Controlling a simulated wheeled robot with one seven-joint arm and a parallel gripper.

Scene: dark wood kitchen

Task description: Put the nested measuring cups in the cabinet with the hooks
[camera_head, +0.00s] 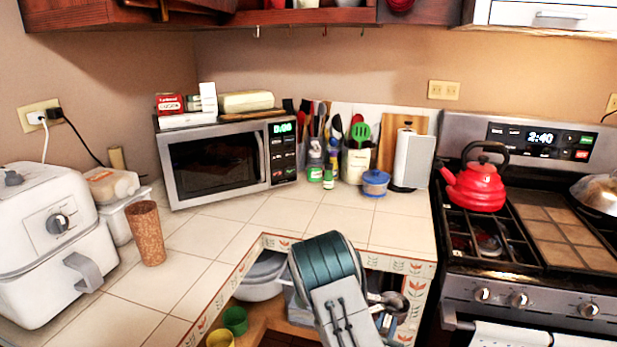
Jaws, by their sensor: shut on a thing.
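Metallic, cup-shaped pieces, which I take for the nested measuring cups (393,303), show low in the middle, just right of my arm. My gripper (381,312) is shut on them beside the arm, below the counter's height. Its fingers are mostly hidden, and so is part of the cups. The cabinet with the hooks (335,16) hangs on the wall at the top. Several small hooks (325,32) hang along its underside. Its lower shelf shows as open, with items on it, and its upper part is out of frame.
The tiled counter (285,212) bears a microwave (228,160), a utensil holder (356,164), a brown cup (146,233) and a white air fryer (52,240). A stove with a red kettle (476,187) stands right. Air between counter and upper cabinet is mostly free.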

